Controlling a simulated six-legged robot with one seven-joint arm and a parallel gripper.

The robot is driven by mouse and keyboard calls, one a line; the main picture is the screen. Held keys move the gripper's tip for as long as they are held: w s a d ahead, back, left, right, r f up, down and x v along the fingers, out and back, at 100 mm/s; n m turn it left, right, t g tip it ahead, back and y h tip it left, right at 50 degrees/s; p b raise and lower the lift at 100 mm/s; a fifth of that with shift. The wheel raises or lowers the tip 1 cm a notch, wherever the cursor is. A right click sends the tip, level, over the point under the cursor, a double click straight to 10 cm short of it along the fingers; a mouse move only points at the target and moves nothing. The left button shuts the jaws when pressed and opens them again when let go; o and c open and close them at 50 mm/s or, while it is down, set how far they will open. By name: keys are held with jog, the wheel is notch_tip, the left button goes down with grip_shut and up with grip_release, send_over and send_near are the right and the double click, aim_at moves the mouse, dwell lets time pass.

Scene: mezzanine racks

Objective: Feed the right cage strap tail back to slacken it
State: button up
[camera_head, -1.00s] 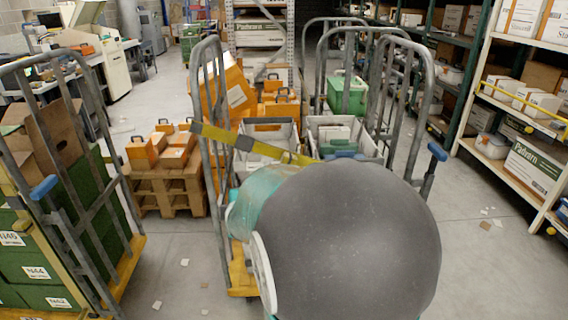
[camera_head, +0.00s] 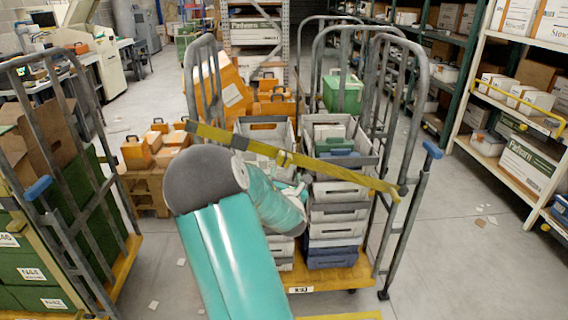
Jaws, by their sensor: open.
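The right cage (camera_head: 420,100) is a grey tube roll cage on a yellow base, holding stacked grey crates. A yellow strap (camera_head: 345,174) slants across its open front, from the left frame down to the right frame. A dark section and a buckle (camera_head: 284,157) sit on the strap left of its middle. I cannot clearly pick out the tail; a yellow end shows by the right post. My teal arm rises in front of the cage. My gripper (camera_head: 296,188) is a small, partly hidden shape just below the buckle, open; I cannot tell whether it touches the strap.
Another roll cage (camera_head: 88,165) with green crates stands close on the left. A wooden pallet (camera_head: 150,187) with orange boxes is behind, between the cages. Shelving (camera_head: 480,95) lines the right side. Floor is clear between the right cage and the shelving, with paper scraps.

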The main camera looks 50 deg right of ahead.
aim_at(284, 162)
jog(key=x, duration=0.8)
jog(key=shift+w+d, duration=0.2)
jog(key=shift+w, duration=0.05)
jog(key=shift+c, duration=0.2)
jog(key=c, duration=1.4)
jog(key=shift+o, duration=0.4)
jog(key=shift+w+a+r, duration=0.45)
jog(key=shift+w+a, duration=0.35)
jog(key=shift+w, duration=0.1)
jog(key=shift+w+a+r, duration=0.5)
jog(key=shift+w+a, duration=0.3)
jog(key=shift+w, duration=0.1)
jog(key=shift+w+a+r, duration=0.45)
jog(key=shift+w+a, duration=0.3)
jog(key=shift+w, duration=0.2)
jog(key=o, duration=1.4)
jog(key=shift+a, duration=0.2)
jog(key=shift+c, duration=0.2)
jog(key=shift+d, duration=0.2)
jog(key=shift+s+a, duration=0.1)
jog(key=shift+s, duration=0.05)
